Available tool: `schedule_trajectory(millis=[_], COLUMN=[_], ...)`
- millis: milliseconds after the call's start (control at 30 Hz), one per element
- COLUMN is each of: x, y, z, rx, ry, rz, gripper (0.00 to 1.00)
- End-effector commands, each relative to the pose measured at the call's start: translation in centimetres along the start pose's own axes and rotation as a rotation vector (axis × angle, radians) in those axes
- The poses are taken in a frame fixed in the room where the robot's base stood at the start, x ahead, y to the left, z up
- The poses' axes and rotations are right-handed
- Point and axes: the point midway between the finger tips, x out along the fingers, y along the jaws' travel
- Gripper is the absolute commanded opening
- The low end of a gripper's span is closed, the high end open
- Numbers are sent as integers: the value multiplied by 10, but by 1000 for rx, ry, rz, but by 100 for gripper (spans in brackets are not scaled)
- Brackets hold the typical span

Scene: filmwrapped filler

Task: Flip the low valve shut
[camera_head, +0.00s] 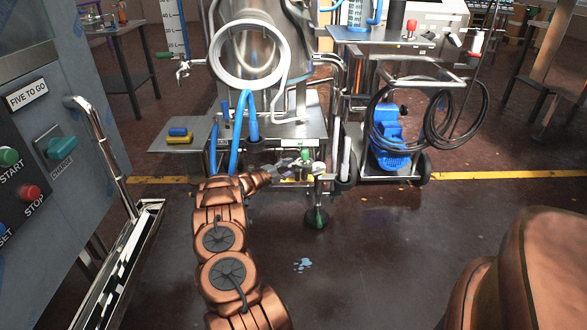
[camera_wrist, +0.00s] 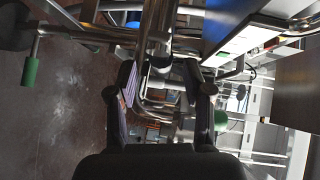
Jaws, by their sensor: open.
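My gripper (camera_head: 290,170) reaches in among steel pipes under the filler's table; its open fingers also show in the wrist view (camera_wrist: 164,78). Steel pipework (camera_wrist: 158,45) lies beyond and between the fingertips; contact cannot be told. Low on the machine, a green handle (camera_head: 305,154) sits just above the gripper, and another green end (camera_head: 320,216) hangs near the floor by a black wheel. In the wrist view one green handle (camera_wrist: 30,71) is at left, apart from the fingers, and a green piece (camera_wrist: 220,120) is partly hidden behind the right finger. I cannot tell which is the low valve's lever.
A higher tap with a green handle (camera_head: 163,55) is at upper left. Blue hoses (camera_head: 238,145) drop left of my gripper. A cart (camera_head: 390,82) with coiled black hose stands right. A grey control panel (camera_head: 45,140) borders the left. The floor (camera_head: 370,240) in front is open.

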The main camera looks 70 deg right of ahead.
Motion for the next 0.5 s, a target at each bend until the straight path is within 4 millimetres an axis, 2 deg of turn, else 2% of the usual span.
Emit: schedule_trajectory(millis=[33,200,500], x=[8,26,39], y=[1,0,-2], z=[-1,-1,-1], rx=[3,2,4], ry=[3,2,1], rz=[-3,-2,-1], gripper=[50,50,50])
